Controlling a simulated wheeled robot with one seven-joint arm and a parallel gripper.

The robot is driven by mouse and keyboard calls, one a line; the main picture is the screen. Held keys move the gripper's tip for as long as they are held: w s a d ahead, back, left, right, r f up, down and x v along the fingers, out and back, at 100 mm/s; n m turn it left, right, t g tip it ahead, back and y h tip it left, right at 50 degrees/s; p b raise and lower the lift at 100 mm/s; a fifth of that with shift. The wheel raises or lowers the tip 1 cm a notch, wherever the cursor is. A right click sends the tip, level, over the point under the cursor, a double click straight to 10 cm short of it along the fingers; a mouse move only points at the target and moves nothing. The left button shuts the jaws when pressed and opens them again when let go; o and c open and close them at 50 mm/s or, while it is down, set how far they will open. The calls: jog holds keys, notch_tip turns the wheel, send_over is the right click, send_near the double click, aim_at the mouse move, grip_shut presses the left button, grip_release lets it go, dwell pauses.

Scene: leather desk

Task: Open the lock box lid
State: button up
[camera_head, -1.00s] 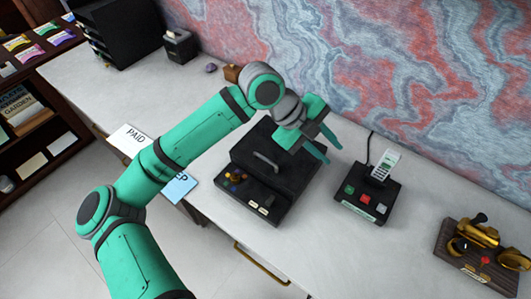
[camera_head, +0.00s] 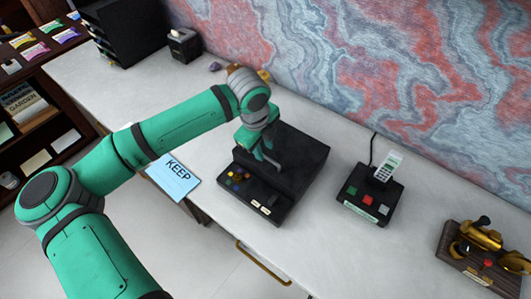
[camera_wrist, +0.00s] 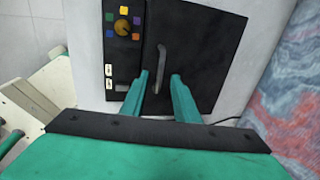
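The black lock box (camera_head: 301,160) stands on the pale desk with its lid down. Its front panel has coloured buttons around a knob, and two white labels; the panel also shows in the wrist view (camera_wrist: 123,50). A grey bar handle (camera_wrist: 160,62) runs along the lid in the wrist view; in the head view my gripper mostly hides it. My gripper (camera_head: 262,158) is over the lid. In the wrist view my gripper's two green fingers (camera_wrist: 161,76) are apart, with the near end of the handle in line with the gap between them. I cannot tell whether they touch it.
A brass and wood device (camera_head: 483,252) sits farther right. A blue KEEP card (camera_head: 173,176) lies at the desk's front edge. The patterned wall (camera_head: 400,80) rises behind.

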aim_at(267, 157)
jog(key=shift+w+d+f, duration=0.1)
jog(key=shift+w+f, duration=0.05)
jog(key=shift+f, duration=0.85)
jog(key=shift+w+d+f, duration=0.1)
jog(key=shift+w+f, duration=0.05)
jog(key=shift+f, duration=0.8)
jog(key=shift+w, duration=0.1)
grip_shut()
